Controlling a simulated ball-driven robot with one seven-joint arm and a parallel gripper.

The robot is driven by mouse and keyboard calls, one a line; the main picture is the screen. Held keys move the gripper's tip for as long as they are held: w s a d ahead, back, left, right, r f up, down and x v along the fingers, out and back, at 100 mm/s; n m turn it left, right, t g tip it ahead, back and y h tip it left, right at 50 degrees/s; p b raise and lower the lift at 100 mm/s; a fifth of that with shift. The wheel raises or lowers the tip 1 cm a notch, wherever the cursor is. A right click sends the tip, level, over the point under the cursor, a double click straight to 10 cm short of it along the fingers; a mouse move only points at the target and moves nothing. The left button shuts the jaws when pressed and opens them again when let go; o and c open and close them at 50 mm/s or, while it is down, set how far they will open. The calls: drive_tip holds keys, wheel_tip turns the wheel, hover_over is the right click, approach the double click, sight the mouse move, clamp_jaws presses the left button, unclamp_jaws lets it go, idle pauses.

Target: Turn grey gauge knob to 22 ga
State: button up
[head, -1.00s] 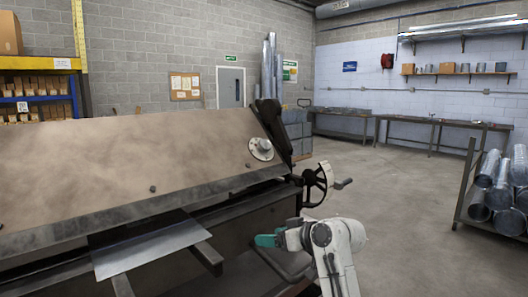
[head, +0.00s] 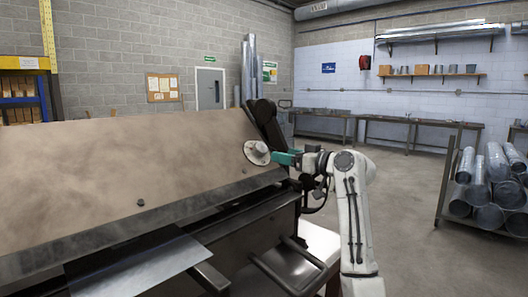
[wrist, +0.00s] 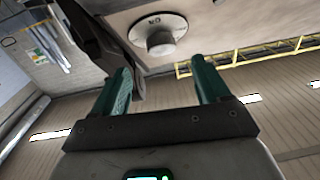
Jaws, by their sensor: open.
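The grey gauge knob (head: 257,152) is a round plate with a raised hub on the right end of the machine's tan sloped panel (head: 140,160). In the wrist view the knob (wrist: 160,38) lies just beyond the fingertips, with a small marking on its plate that is too small to read surely. My gripper (head: 277,157) has green fingers and is beside the knob's right edge in the head view. In the wrist view my gripper (wrist: 163,72) is open, its fingers spread and empty, with the knob ahead of the gap and not between them.
A dark bracket (head: 266,122) rises beside the knob. A metal sheet (head: 135,262) lies at the machine's front. A rack of round ducts (head: 485,185) stands at the right, with open floor (head: 405,215) between.

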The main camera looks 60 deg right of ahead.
sight(264, 151)
drive_tip(key=w, duration=0.2)
drive_tip(key=w+d, duration=0.1)
drive_tip(key=w, duration=0.2)
drive_tip(key=w+p, duration=0.1)
drive_tip(key=w, duration=0.2)
drive_tip(key=shift+w+d, duration=0.25)
drive_tip(key=shift+d, duration=0.05)
drive_tip(key=c, duration=1)
drive_tip(key=shift+c, duration=0.2)
drive_tip(key=shift+a+p, duration=0.1)
drive_tip(key=shift+p, duration=0.25)
